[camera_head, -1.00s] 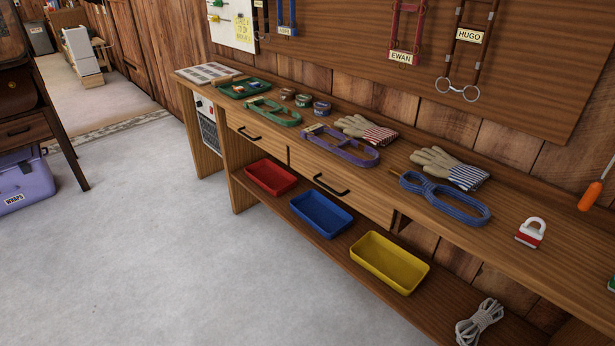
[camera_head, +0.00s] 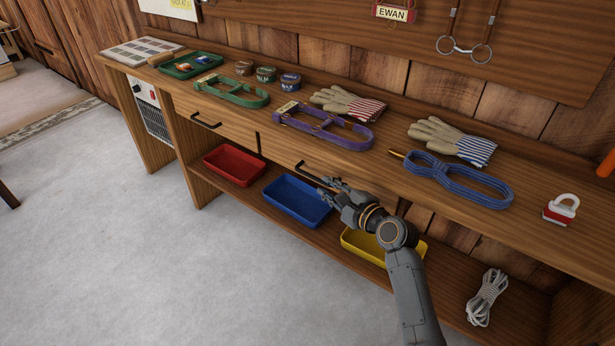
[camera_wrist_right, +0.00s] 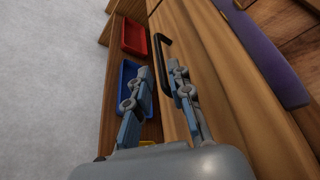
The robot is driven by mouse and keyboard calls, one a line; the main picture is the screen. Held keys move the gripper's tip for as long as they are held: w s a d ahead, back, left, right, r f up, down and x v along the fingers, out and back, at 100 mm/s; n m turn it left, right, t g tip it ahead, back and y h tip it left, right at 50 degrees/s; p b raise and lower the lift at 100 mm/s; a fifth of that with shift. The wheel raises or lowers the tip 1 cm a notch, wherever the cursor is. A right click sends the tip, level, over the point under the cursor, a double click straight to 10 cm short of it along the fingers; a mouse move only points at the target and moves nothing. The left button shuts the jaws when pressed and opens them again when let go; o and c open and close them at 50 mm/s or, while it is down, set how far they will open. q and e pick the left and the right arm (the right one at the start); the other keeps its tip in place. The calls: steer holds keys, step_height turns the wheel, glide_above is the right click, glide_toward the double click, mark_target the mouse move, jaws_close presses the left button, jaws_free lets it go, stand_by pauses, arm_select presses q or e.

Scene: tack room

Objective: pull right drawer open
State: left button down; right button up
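The right drawer (camera_head: 281,153) is in the bench front below the purple halter, and its front looks flush with the bench. Its black bar handle (camera_head: 306,172) is partly hidden by my right gripper (camera_head: 328,184). In the right wrist view the handle (camera_wrist_right: 162,55) runs down towards the gap between the two fingers of my right gripper (camera_wrist_right: 160,78). The fingers are apart, one on each side of the handle's near end. Contact with the handle cannot be made out. My left gripper is not in view.
The left drawer (camera_head: 222,122) has its own black handle. Red (camera_head: 235,166), blue (camera_head: 297,201) and yellow (camera_head: 364,246) trays stand on the lower shelf (camera_head: 450,284), below the drawers. Halters, gloves and a padlock (camera_head: 561,209) lie on the benchtop. The floor in front is clear.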

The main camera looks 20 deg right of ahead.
mark_target(313, 178)
steer(key=b+x, duration=0.2)
steer(key=x, duration=0.6)
steer(key=shift+w+a+f, duration=0.15)
steer(key=shift+w+a, duration=0.05)
steer(key=shift+w, duration=0.15)
jaws_close()
